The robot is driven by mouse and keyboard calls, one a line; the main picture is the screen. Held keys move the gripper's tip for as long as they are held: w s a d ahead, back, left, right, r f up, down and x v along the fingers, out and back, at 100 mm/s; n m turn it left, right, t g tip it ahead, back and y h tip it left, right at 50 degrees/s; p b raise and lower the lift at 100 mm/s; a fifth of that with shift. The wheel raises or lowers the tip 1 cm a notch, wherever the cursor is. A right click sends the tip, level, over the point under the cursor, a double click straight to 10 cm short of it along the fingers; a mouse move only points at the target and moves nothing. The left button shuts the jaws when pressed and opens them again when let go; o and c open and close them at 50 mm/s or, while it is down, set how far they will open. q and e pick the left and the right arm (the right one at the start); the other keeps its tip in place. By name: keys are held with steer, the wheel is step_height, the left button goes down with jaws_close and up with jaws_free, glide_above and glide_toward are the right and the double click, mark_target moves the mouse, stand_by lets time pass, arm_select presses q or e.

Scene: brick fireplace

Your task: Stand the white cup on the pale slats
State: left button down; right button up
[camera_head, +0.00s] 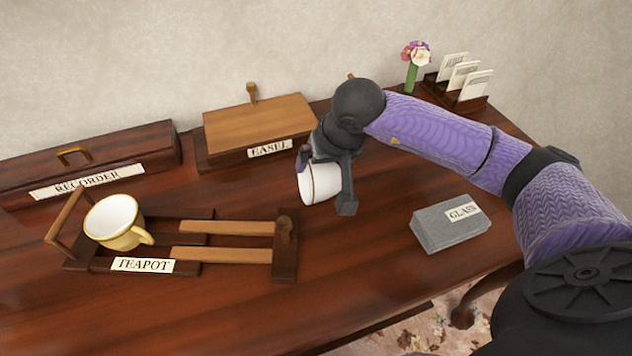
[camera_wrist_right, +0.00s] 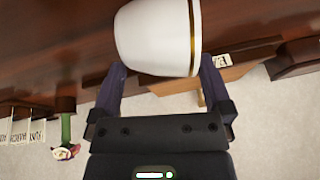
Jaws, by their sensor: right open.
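The white cup (camera_head: 318,184) with a gold rim is on the dark wooden table, right of the rack, and appears tilted in the head view. My right gripper (camera_head: 327,180) is open around it, one finger on each side. In the right wrist view the cup (camera_wrist_right: 160,35) lies between the fingertips (camera_wrist_right: 160,72); contact cannot be told. The pale slats (camera_head: 226,227) run across a dark wooden rack labelled TEAPOT. Their right part is bare. A yellow cup (camera_head: 112,224) with a white inside stands at the rack's left end. My left gripper is out of view.
Behind are a RECORDER box (camera_head: 110,158) and an EASEL box (camera_head: 258,125). A grey GLASS block (camera_head: 447,230) lies to the right. A flower vase (camera_head: 412,76) and a card holder (camera_head: 462,95) stand at the back right. The table's front is clear.

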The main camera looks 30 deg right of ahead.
steer(key=b+x, duration=0.1)
steer(key=x, duration=0.2)
steer(key=shift+f, duration=0.45)
steer(key=shift+w+f, duration=0.1)
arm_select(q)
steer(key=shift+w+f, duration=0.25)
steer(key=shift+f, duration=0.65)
